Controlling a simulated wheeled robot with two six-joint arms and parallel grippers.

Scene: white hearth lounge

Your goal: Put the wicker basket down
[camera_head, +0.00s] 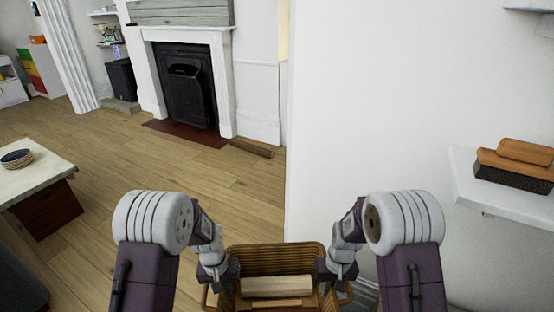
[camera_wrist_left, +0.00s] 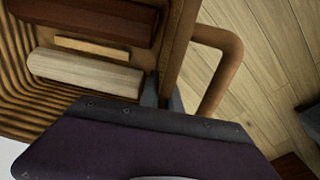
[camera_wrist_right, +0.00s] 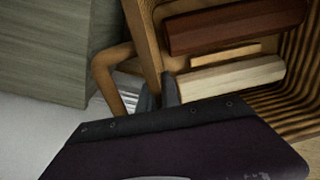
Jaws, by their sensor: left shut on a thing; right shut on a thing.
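The wicker basket (camera_head: 275,255) is at the bottom middle of the head view, between my two grippers. It holds a pale wood block (camera_head: 277,286), a thin lighter piece (camera_wrist_left: 92,47) and a dark red-brown block (camera_wrist_right: 235,27). My left gripper (camera_head: 230,273) is shut on the basket's left rim, beside a loop handle (camera_wrist_left: 222,65). My right gripper (camera_head: 327,272) is shut on its right rim, beside the other loop handle (camera_wrist_right: 108,75). The basket looks about level. Its underside is hidden, and floor shows beyond its left handle in the left wrist view.
A white wall (camera_head: 370,110) stands close ahead and right, with a shelf (camera_head: 500,205) holding brushes (camera_head: 515,170). A fireplace (camera_head: 188,85) is at the back left. Wooden floor (camera_head: 110,165) between is clear. A grey-green wood-grained surface (camera_wrist_right: 45,50) shows in the right wrist view.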

